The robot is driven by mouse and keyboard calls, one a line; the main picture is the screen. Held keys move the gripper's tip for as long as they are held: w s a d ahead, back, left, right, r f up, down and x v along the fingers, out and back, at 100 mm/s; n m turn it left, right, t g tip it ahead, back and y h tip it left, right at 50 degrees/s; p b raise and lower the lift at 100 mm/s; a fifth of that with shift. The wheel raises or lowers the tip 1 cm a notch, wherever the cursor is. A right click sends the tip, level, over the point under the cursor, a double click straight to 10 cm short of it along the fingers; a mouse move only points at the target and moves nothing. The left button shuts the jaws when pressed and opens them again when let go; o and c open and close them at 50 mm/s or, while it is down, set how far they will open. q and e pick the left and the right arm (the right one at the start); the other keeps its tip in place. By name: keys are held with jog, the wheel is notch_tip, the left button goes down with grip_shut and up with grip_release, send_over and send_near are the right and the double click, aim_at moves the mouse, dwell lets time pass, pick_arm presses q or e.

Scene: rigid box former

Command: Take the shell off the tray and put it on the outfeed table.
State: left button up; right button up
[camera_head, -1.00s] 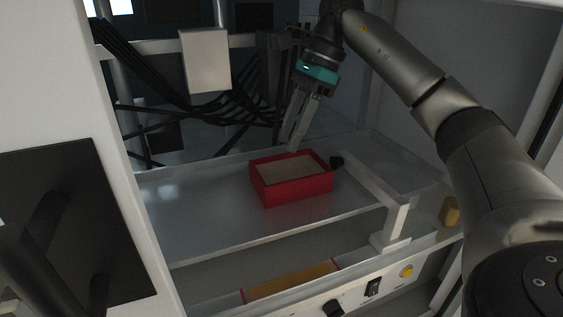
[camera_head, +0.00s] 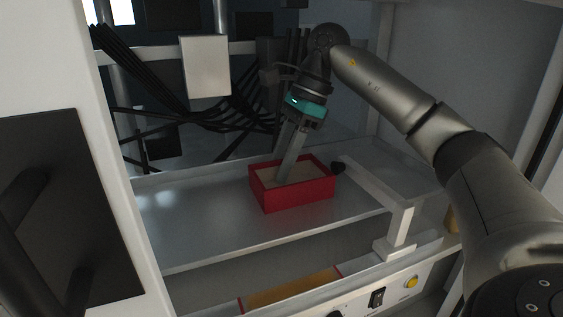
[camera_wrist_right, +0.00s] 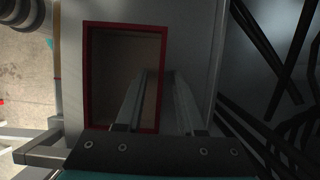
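The shell is an open-topped red box (camera_head: 300,195) with a tan inside, upright on the grey metal tray (camera_head: 200,220). My right gripper (camera_head: 283,178) points down at the shell's far wall, its near finger reaching into the shell. In the right wrist view the fingers (camera_wrist_right: 163,78) are apart, one over the shell's inside and one outside, with the red wall (camera_wrist_right: 164,50) between them. Whether either finger touches the wall, I cannot tell. My left gripper is not in view. I cannot identify the outfeed table.
A white bracket (camera_head: 398,225) with a black knob (camera_head: 338,168) stands right of the shell, its knob close to the shell's corner. Black cables (camera_head: 215,115) hang behind the tray. A white post stands at left. A control panel with a yellow button (camera_head: 411,282) lies below. The tray's left part is clear.

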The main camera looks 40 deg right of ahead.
grip_shut()
dwell(1.2)
